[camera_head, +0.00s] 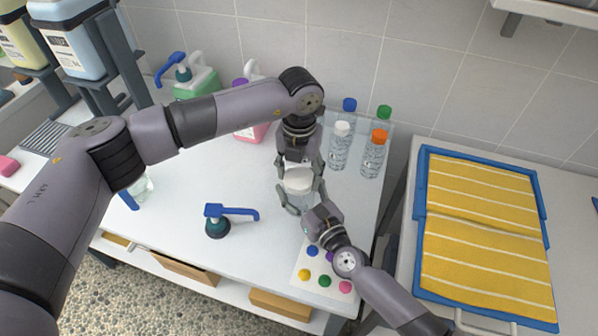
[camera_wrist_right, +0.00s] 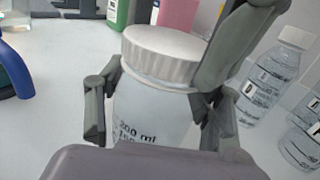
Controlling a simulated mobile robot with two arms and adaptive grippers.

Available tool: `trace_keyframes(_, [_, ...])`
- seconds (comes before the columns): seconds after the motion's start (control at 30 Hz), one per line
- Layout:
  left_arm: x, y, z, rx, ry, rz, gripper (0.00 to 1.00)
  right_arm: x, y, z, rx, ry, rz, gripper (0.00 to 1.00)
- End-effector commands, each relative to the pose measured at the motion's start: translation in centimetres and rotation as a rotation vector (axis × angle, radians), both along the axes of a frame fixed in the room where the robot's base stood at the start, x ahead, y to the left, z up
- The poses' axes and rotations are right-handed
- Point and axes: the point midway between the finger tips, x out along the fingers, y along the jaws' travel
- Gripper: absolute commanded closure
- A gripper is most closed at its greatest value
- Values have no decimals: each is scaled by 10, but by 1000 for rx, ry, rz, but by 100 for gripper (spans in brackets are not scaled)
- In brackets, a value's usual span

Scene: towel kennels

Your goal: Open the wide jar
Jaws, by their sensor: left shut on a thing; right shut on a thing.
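The wide jar (camera_head: 295,203) stands on the white table, a clear body with a white ribbed lid (camera_head: 299,181). The right wrist view shows its body (camera_wrist_right: 150,112) with volume marks and the lid (camera_wrist_right: 165,50) seated on top. My left gripper (camera_head: 300,167) reaches down from above and is shut on the lid; its fingers also show beside the lid in the right wrist view. My right gripper (camera_head: 304,200) comes from the front right and is shut around the jar's body. Part of the jar is hidden behind the fingers.
Clear bottles with white (camera_head: 340,148) and orange (camera_head: 375,155) caps stand right of the jar. A pink jug (camera_head: 250,132) and a green jug (camera_head: 200,83) stand at the back. A card with coloured dots (camera_head: 318,268) lies near the front edge.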

Motion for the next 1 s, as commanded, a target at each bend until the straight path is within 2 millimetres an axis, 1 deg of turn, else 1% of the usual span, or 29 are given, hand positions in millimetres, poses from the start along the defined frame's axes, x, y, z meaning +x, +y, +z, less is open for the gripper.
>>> trace_keyframes(0.03, [0,0,0,0,0,103,76,0,0,0,0,0,1,100])
trace_keyframes(0.3, [1,0,0,0,-3,707,76,0,0,0,0,0,1,100])
trace_keyframes(0.4, [0,0,0,0,-2,906,76,0,0,0,0,0,1,100])
trace_keyframes(0.5, [1,0,0,0,-3,1054,76,0,0,0,0,0,1,100])
trace_keyframes(0.6, [1,0,0,-1,-4,1131,76,0,0,0,1,0,1,100])
trace_keyframes(1.0, [1,1,1,0,-5,1127,76,0,0,0,0,0,1,100])
